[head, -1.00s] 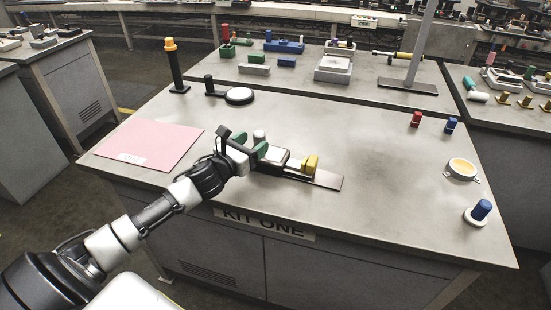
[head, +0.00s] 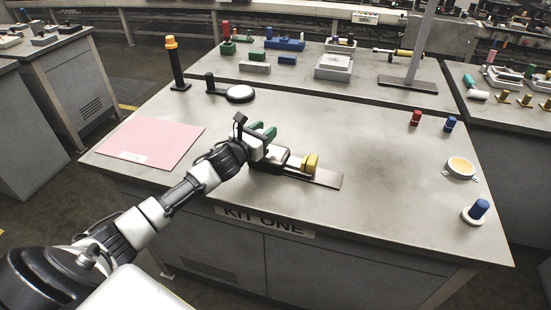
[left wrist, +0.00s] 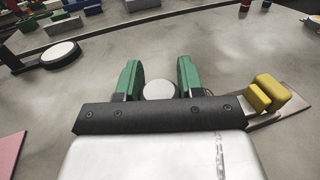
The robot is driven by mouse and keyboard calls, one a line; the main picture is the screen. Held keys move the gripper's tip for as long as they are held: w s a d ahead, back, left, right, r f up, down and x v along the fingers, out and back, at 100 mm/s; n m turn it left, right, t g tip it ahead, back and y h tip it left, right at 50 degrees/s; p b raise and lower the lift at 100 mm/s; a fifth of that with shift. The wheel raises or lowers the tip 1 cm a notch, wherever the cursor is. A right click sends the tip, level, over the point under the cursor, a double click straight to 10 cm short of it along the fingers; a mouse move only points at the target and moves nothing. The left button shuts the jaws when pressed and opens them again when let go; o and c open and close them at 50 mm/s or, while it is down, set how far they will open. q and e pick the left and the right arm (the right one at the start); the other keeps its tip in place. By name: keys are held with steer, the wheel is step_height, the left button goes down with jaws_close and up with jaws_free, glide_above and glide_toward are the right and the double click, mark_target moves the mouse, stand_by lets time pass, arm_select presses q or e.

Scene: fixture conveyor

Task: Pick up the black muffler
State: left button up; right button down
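My left gripper (head: 264,131) is over the front of the KIT ONE bench. Its two green fingers are apart in the left wrist view (left wrist: 160,82). A pale grey round-topped piece (left wrist: 159,91) shows between them; I cannot tell whether they touch it. The gripper hides it in the head view. I cannot tell for sure which thing is the black muffler; the sides of this piece are hidden. Right of the gripper, a flat plate (head: 327,179) carries yellow blocks (head: 310,162), which also show in the left wrist view (left wrist: 268,92). My right gripper is not in view.
A pink mat (head: 150,141) lies left on the bench. Behind stand a black post with an orange top (head: 176,66) and a black piece with a white disc (head: 240,93). Red (head: 415,118) and blue (head: 449,123) pieces stand at right. The bench's middle right is clear.

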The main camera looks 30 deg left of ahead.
arm_select(q)
jaws_close()
steer(key=shift+r, duration=0.15)
